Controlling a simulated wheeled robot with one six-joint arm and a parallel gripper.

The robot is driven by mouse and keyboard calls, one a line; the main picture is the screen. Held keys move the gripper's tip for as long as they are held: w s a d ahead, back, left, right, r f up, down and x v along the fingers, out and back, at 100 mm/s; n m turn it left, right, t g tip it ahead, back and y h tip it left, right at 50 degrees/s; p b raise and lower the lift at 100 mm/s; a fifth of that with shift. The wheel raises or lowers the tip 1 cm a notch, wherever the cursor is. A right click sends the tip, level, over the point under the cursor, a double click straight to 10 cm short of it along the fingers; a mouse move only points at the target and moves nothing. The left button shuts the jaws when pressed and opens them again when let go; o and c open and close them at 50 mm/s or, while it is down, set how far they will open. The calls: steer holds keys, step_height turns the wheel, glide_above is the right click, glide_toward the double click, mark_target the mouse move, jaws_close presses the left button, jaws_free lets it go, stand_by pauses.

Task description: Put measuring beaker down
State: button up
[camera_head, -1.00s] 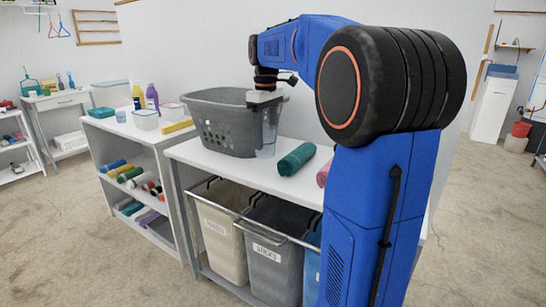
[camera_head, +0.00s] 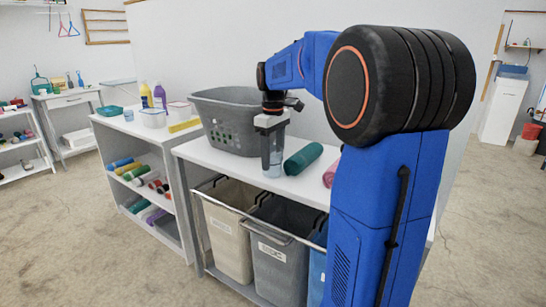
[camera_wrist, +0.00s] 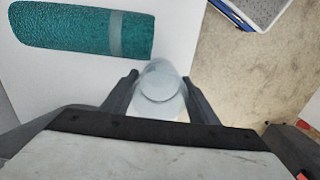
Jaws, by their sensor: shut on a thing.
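The measuring beaker (camera_head: 272,160) is a clear, bluish, see-through cup. It is upright between the fingers of my gripper (camera_head: 272,150), at the front edge of the white table (camera_head: 222,160). In the wrist view the beaker (camera_wrist: 160,88) shows between the two dark fingers of my gripper (camera_wrist: 160,98), which is shut on it. The beaker's base appears close to the tabletop level; I cannot tell whether it touches. The table edge runs close beside it in the wrist view.
A teal rolled towel (camera_head: 303,159) lies right of the beaker and shows in the wrist view (camera_wrist: 80,30). A grey laundry basket (camera_head: 228,125) stands behind left. A pink roll (camera_head: 330,174) is further right.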

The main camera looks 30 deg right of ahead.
steer(key=o, duration=1)
step_height(320, 180, up, 12)
steer(key=shift+r, duration=0.1)
